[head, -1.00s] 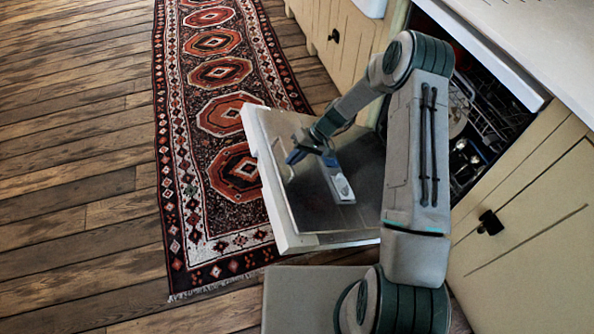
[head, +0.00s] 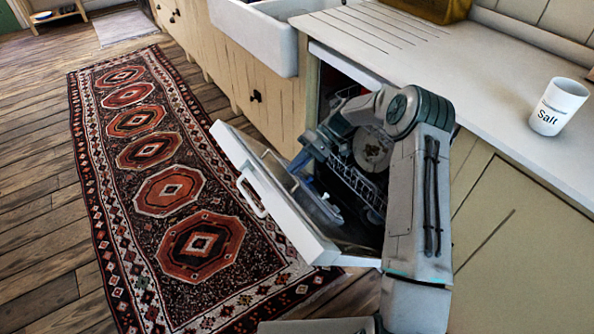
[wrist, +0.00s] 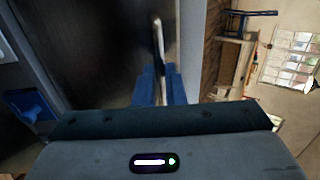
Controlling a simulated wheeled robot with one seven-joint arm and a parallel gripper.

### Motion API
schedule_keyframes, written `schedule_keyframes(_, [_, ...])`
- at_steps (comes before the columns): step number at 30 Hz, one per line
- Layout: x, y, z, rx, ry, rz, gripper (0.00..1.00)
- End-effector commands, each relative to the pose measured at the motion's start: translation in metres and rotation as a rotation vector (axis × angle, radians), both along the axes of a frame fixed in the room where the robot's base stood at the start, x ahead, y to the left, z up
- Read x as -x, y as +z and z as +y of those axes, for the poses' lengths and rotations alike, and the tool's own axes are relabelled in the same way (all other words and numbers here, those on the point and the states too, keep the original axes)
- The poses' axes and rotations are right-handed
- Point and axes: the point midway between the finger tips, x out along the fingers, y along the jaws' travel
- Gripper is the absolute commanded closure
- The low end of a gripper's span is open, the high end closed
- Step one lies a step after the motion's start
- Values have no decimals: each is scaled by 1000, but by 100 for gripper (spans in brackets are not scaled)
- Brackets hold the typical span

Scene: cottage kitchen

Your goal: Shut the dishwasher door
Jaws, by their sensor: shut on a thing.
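The dishwasher door (head: 283,212) hangs partly open, tilted up at a slant, with its white rim and bar handle (head: 250,194) facing the rug side. Its dark inner face (wrist: 105,45) fills the left of the wrist view. My gripper (head: 304,172) is at the upper part of the door, on its inner side. In the wrist view its blue fingers (wrist: 158,84) are closed around a thin pale upright part of the door. The exact grip is partly hidden by my arm. The dishwasher opening (head: 350,90) shows racks and plates inside.
The worktop (head: 470,80) runs above the opening, with a white salt pot (head: 558,107) on it. A white sink (head: 262,35) is beyond. The patterned rug (head: 150,190) lies on the floor left of the door, with clear room around it.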

Motion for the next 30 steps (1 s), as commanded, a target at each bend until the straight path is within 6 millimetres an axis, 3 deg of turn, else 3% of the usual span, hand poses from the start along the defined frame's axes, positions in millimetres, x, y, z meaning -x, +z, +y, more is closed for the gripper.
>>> schedule_keyframes(11, [-5, -3, -6, 11, -14, -11, 100])
schedule_keyframes(12, [-5, -3, -6, 11, -14, -11, 79])
schedule_keyframes(14, [-4, -3, -6, 10, -14, -10, 68])
schedule_keyframes(23, [-2, -1, 0, 6, 0, -6, 68])
schedule_keyframes(30, [-7, 16, -17, 5, 0, -7, 68])
